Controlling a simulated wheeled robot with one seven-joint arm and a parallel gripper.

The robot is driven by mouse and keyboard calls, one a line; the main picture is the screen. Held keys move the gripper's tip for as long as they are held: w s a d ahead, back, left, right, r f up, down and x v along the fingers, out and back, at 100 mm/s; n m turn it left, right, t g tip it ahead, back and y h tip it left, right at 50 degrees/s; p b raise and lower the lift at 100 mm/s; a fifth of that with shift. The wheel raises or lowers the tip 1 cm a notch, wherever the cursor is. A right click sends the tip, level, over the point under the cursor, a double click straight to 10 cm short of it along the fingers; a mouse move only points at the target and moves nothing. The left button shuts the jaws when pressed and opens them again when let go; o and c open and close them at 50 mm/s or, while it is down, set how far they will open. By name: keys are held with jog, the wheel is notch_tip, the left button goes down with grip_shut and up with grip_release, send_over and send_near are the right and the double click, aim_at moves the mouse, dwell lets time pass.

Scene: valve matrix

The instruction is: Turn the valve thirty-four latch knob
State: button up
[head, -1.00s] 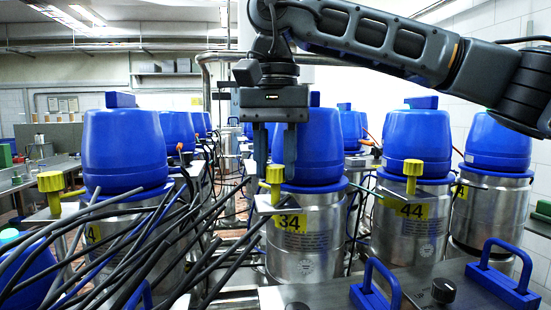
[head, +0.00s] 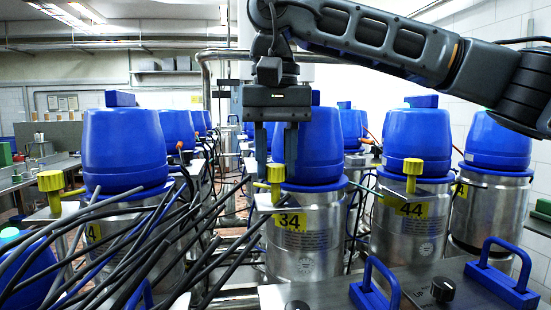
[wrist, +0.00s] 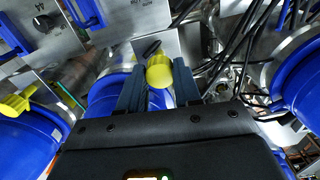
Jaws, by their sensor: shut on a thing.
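The yellow latch knob of valve thirty-four (head: 276,176) stands on a small metal bracket in front of the silver keg marked 34 (head: 303,240). It also shows in the wrist view (wrist: 159,72), between the two fingers. My gripper (head: 277,172) points down over the knob and is shut on it. In the wrist view my fingers (wrist: 160,88) lie on either side of the knob head. The knob's lower stem is partly hidden in the wrist view.
Another yellow knob (head: 413,170) stands by keg 44 (head: 410,225) to the right, and one (head: 51,183) at the left. Black cables (head: 150,235) crowd the left front. A metal panel with blue handles (head: 375,290) lies at the front right.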

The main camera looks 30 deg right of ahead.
aim_at(276, 165)
jog(key=o, duration=1)
jog(key=shift+o, duration=0.2)
notch_tip(276, 165, up, 8)
jog(key=shift+f+b, duration=0.1)
jog(key=shift+b, duration=0.55)
